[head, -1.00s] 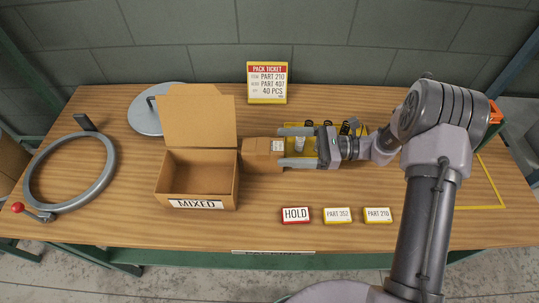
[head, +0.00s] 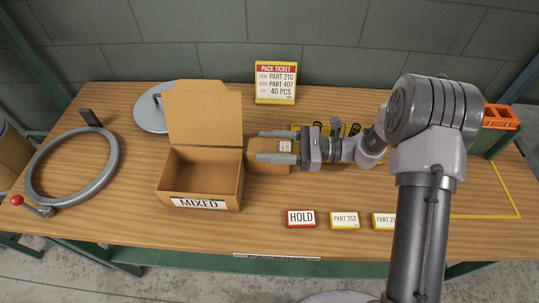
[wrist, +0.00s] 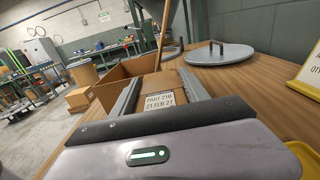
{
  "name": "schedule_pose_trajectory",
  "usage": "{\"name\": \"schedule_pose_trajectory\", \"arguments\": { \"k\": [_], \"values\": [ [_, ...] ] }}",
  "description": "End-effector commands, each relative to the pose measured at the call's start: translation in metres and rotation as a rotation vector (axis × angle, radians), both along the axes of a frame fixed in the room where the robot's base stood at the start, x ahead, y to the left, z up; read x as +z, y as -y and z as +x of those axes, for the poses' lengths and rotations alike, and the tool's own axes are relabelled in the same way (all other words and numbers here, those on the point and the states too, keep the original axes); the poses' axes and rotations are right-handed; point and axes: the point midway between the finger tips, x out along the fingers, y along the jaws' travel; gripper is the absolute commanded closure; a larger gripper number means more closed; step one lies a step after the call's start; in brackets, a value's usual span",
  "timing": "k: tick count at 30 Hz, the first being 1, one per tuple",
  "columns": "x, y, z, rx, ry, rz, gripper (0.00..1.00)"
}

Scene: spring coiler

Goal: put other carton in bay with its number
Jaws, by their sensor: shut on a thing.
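A small closed brown carton (head: 262,163) lies on the table against the right side of the MIXED box. Its white label (wrist: 159,101) reads PART 21 and a last digit that I cannot read surely, with a date below. My gripper (head: 278,146) reaches in from the right, its two fingers along opposite sides of the carton, shut on it. In the wrist view the carton (wrist: 160,82) sits between the fingers. Yellow-edged number cards stand at the front: PART 352 (head: 344,220) and one partly hidden by my arm (head: 383,221).
An open MIXED box (head: 200,182) stands left of the carton, flap up. A red HOLD card (head: 300,218) is at the front. A pack ticket (head: 276,82), grey lid (head: 150,112), ring (head: 36,190) and orange bin (head: 501,116) surround.

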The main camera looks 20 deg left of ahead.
Motion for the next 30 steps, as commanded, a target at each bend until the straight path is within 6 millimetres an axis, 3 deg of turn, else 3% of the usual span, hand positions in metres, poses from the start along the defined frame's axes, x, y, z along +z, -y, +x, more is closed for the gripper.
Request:
{"name": "schedule_pose_trajectory", "arguments": {
  "k": [13, 22, 30],
  "values": [
    [0.004, 0.0, 0.0, 0.0, 0.001, 0.0, 1.0],
    [0.042, 0.001, -0.001, 0.0, 0.001, 0.0, 1.0],
    [0.046, 0.025, -0.055, -0.001, -0.005, 0.0, 1.0]
  ]
}}
